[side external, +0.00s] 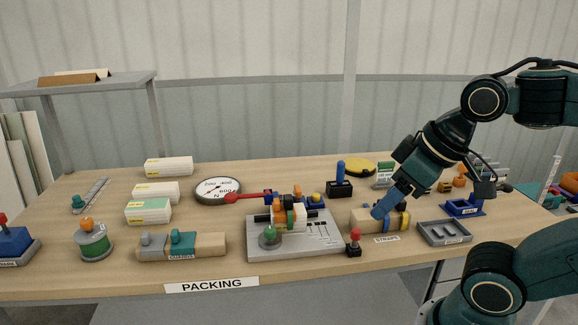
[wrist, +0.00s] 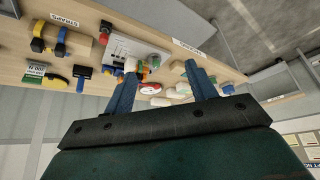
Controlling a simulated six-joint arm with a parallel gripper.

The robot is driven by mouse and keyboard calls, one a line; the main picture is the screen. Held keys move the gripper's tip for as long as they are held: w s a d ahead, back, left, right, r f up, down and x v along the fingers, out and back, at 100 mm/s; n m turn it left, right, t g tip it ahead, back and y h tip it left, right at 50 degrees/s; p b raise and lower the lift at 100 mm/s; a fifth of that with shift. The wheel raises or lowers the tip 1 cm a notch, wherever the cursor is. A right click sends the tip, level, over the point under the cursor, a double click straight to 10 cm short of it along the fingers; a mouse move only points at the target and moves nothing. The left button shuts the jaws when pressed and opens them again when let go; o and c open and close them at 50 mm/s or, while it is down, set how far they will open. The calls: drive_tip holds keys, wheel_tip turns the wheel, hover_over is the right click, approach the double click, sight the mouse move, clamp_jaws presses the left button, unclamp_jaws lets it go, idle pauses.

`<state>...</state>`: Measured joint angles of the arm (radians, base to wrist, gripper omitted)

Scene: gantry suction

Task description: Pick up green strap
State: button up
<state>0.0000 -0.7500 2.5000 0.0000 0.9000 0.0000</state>
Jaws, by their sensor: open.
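A wooden strap block (side external: 363,222) stands behind the STRAPS label at the right front of the table. A yellow strap (side external: 405,221) sits on its right end; the wrist view shows this block (wrist: 50,42) with dark and yellow straps, and no clear green one. A green band-like piece (side external: 301,213) shows among orange, black and white parts on the grey device; I cannot tell if it is the green strap. My gripper (side external: 381,211) points down-left, its blue fingers overlapping the strap block in the side view. In the wrist view my gripper (wrist: 162,68) is open with nothing held.
The grey device (side external: 318,234) fills the middle front. A red-topped knob (side external: 354,243) stands left of the STRAPS label, and a grey tray (side external: 444,233) is right of the block. A blue-handled black piece (side external: 340,187) and yellow disc (side external: 360,167) stand behind.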

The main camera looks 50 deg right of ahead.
drive_tip(key=n+g+y, duration=0.3)
drive_tip(key=n, duration=0.6)
hover_over(288, 196)
drive_tip(key=s+d, duration=0.4)
wheel_tip(288, 196, down, 7)
drive_tip(key=shift+w+a, duration=0.1)
drive_tip(key=shift+w, duration=0.15)
drive_tip(key=shift+f, duration=0.15)
drive_tip(key=shift+x, duration=4.2)
drive_tip(key=shift+w+a, duration=0.15)
drive_tip(key=shift+a, duration=0.05)
